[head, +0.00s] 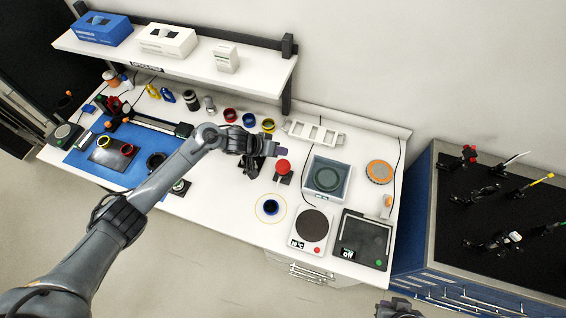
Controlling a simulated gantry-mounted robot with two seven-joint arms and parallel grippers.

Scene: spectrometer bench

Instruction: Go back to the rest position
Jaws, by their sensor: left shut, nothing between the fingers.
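My left arm reaches in from the lower left across the white bench. Its gripper (272,153) is shut and empty, over the middle of the bench. It is near a red button (283,167) on a dark base, just to its right. A small part of my right gripper (400,308) shows at the bottom edge, in front of the bench; its fingers cannot be made out.
The bench (232,200) holds a blue mat (82,155), a glass-walled box (327,178), a round-plated device (312,225) and a black scale (362,240). A shelf (190,68) with boxes hangs behind. A blue cabinet (415,215) stands at right.

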